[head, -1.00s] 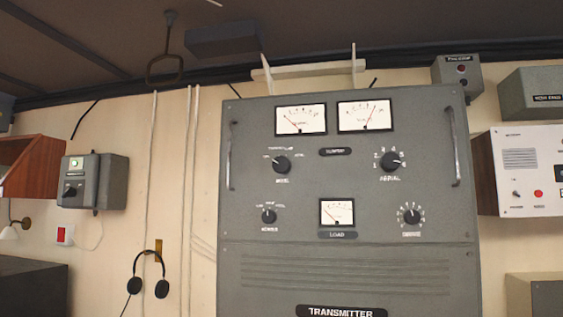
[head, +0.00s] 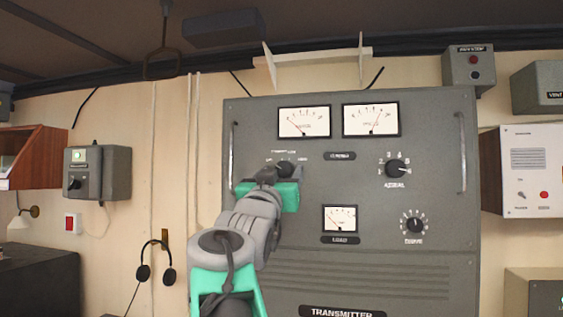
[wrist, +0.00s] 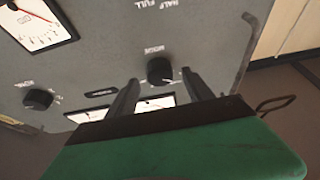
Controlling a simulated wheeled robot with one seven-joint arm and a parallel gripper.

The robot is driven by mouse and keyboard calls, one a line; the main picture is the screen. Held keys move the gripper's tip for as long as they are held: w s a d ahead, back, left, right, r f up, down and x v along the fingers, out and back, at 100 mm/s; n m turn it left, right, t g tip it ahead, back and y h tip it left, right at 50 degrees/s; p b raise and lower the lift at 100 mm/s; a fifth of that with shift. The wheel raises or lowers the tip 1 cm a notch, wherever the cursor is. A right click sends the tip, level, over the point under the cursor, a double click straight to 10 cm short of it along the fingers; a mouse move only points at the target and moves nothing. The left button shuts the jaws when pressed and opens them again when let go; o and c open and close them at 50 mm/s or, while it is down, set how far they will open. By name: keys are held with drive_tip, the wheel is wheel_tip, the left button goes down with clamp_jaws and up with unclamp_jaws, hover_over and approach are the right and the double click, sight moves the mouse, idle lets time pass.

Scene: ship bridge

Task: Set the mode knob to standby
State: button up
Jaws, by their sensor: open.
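The mode knob (head: 285,167) is a black round knob on the upper left of the grey transmitter panel (head: 440,235). In the head view my gripper (head: 268,177) is in front of it and hides its lower part and name. In the wrist view, which is upside down, the knob (wrist: 160,70) shows beside the word MODE. My gripper (wrist: 160,77) is open, with one finger on each side of the knob in the picture. I cannot tell whether the fingers touch it. A small white mark points toward the panel's upper left. The position words are too small to read.
Two meters (head: 304,122) sit above the knob. The aerial knob (head: 396,169) is to the right, with the load meter (head: 340,217) and another knob (head: 414,222) lower. The lower left knob is hidden by my arm. Metal handles (head: 235,160) flank the panel.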

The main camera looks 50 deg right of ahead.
drive_tip(key=shift+w+d+r, duration=0.25)
drive_tip(key=shift+d+r, duration=0.05)
drive_tip(key=shift+d, duration=0.25)
drive_tip(key=shift+c, duration=0.4)
drive_tip(key=shift+f, duration=0.1)
clamp_jaws()
